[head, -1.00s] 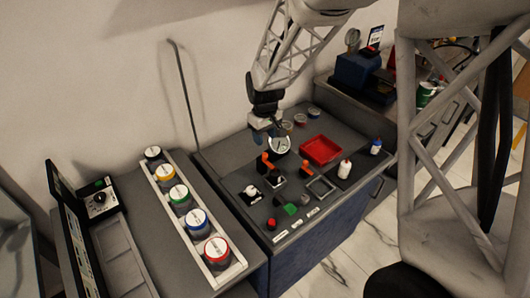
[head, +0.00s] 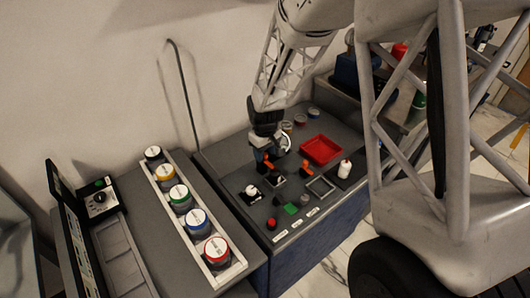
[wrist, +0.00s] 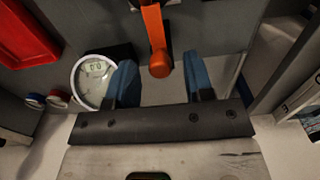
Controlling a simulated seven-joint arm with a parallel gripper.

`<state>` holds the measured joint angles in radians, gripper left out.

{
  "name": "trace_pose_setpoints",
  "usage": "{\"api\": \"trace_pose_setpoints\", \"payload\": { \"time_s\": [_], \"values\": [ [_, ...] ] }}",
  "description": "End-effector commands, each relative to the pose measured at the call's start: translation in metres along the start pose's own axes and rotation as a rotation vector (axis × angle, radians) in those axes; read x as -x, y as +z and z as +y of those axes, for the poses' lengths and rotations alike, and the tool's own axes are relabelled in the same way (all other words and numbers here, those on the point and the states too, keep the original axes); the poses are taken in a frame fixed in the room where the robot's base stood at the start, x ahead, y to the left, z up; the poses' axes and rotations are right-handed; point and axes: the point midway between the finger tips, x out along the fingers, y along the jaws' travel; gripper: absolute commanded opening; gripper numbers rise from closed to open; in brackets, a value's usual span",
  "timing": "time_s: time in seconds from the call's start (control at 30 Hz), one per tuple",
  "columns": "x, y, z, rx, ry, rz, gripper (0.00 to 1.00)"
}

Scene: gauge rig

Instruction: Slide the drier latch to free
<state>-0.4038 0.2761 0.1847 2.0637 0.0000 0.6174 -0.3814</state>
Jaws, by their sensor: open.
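An orange lever (wrist: 155,40) with a rounded end, which I take for the drier latch, shows at the top middle of the wrist view. No readable label confirms the name. Its rounded end lies between my open blue fingers (wrist: 160,78), with space on both sides. In the head view my gripper (head: 263,154) is low over the left orange lever (head: 267,164) and partly hides it. A second orange lever (head: 305,166) stands to its right.
A round dial gauge (wrist: 93,80) is close beside one finger; the red tray (head: 321,149) lies beyond it. Several coloured canisters (head: 180,196) stand in a rack at left.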

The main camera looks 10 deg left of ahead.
Motion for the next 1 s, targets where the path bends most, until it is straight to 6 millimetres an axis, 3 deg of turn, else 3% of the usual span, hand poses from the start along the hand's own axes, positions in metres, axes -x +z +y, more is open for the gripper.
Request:
{"api": "trace_pose_setpoints", "payload": {
  "time_s": [0.37, 0.67, 1.0],
  "values": [
    [-0.003, 0.0, 0.0, 0.0, 0.0, 0.0, 0.48],
    [-0.003, 0.0, 0.0, 0.0, 0.0, 0.0, 0.02],
    [-0.002, -0.01, 0.0, 0.0, 0.001, 0.002, 0.0]
  ]
}}
